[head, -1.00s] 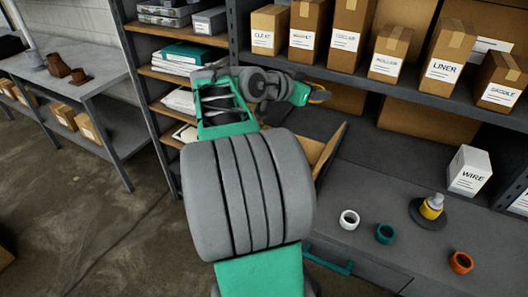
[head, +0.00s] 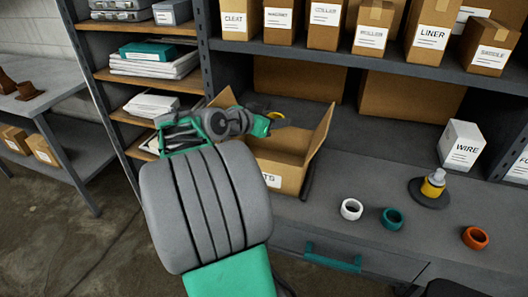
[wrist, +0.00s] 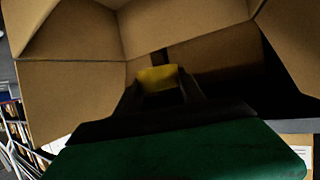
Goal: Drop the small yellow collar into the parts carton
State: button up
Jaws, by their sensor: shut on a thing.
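The parts carton (head: 280,178) is an open brown box with raised flaps, on the grey bench; its label is partly hidden by my arm. My gripper (head: 277,117) is at the carton's open top in the head view. It is shut on the small yellow collar (wrist: 157,77), which shows between the dark fingers in the wrist view. A yellow edge of the collar shows in the head view (head: 276,115). Carton walls and flaps surround the fingers in the wrist view. The carton's floor is dark and mostly hidden.
On the bench to the right are a white ring (head: 351,209), a teal ring (head: 392,219), an orange ring (head: 475,238), a yellow piece on a dark round base (head: 433,186) and a WIRE box (head: 461,146). Labelled cartons line the shelf (head: 400,62) above.

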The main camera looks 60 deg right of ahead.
notch_tip(320, 180, down, 5)
jog(key=shift+r+b, duration=0.2)
jog(key=shift+b, duration=0.6)
jog(key=o, duration=1.4)
jog(key=shift+a+r, duration=0.1)
jog(key=b+v, duration=0.1)
jog(key=v, duration=0.6)
jog(key=shift+a, duration=0.25)
jog(key=shift+w+r, duration=0.15)
